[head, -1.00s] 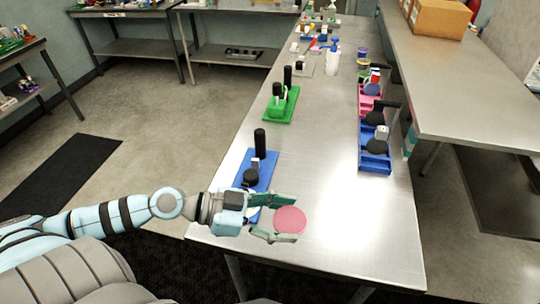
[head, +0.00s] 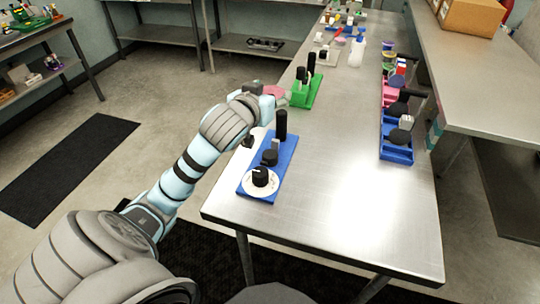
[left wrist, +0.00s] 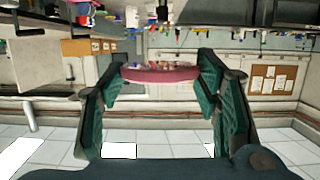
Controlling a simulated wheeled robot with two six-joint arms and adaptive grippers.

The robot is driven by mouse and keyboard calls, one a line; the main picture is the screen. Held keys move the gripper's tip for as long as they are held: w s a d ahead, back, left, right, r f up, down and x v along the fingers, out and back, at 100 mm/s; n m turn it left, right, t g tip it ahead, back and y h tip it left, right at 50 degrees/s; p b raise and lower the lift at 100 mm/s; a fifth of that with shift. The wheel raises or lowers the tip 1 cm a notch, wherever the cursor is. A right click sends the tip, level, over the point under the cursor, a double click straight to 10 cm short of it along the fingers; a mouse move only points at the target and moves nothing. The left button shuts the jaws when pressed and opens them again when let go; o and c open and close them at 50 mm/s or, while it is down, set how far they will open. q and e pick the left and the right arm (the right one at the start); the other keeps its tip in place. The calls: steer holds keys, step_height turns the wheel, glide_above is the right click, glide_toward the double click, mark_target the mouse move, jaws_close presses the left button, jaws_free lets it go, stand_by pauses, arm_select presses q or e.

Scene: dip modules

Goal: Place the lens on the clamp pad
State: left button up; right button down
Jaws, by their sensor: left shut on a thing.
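The lens is a flat pink disc (left wrist: 160,74). In the left wrist view it spans the space between the two green fingers of my left gripper (left wrist: 160,80), which is shut on its edges. In the head view part of the lens (head: 275,91) shows beyond my left wrist, just left of the green module (head: 303,94). My wrist hides most of the fingers there. The green module carries black upright posts and lies on the table. I cannot make out which part is the clamp pad. My right gripper is not in view.
A blue module (head: 268,168) with a white dial (head: 262,183), black knobs and a black post lies nearer on the steel table (head: 340,190). Blue and pink bins (head: 396,153) line the right side. The table's middle is clear.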

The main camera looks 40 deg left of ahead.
arm_select(q)
step_height(320, 180, down, 20)
steer(key=b, duration=0.5)
steer(key=shift+a+b, duration=0.1)
steer(key=shift+b, duration=0.25)
steer(key=o, duration=0.9)
steer(key=shift+r, duration=0.15)
steer(key=p+v, duration=0.2)
steer(key=v, duration=1)
steer(key=shift+s, duration=0.1)
